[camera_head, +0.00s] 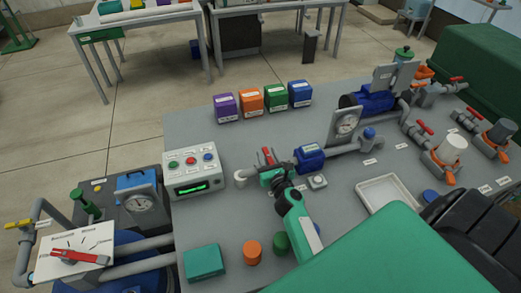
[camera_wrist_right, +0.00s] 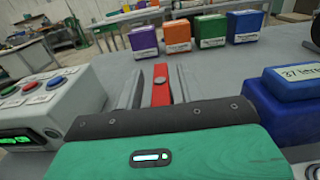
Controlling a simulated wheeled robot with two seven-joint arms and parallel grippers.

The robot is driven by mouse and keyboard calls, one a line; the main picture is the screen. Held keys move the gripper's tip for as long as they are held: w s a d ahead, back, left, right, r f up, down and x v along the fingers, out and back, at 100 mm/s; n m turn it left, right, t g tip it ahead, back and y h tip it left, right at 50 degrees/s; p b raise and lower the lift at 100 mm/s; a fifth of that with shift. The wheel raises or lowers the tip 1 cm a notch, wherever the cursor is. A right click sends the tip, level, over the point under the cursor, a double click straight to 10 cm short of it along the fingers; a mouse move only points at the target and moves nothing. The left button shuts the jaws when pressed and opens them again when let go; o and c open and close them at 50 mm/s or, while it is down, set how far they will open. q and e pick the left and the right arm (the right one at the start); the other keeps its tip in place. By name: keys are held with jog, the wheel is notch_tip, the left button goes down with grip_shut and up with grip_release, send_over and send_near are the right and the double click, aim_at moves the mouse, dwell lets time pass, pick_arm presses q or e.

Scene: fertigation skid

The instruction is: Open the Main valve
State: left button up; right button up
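A valve with a red lever handle (camera_head: 267,155) sits on the grey pipe between the control box and the blue flow meter; its name label cannot be read. In the right wrist view the red handle (camera_wrist_right: 161,84) stands upright between my fingers. My right gripper (camera_head: 272,170) reaches in from the lower right and hides much of the valve body. Its fingers (camera_wrist_right: 156,88) lie on either side of the handle, with a narrow gap at the left; contact on the right cannot be told. My left gripper is not in view.
The control box (camera_head: 193,170) stands close left of the handle, the blue flow meter (camera_head: 310,157) close right. Purple (camera_head: 226,107), orange, green and blue boxes stand behind. A pressure gauge (camera_head: 346,126) and a white tray (camera_head: 388,193) are further right.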

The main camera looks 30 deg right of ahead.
jog(key=shift+c, duration=0.7)
grip_shut()
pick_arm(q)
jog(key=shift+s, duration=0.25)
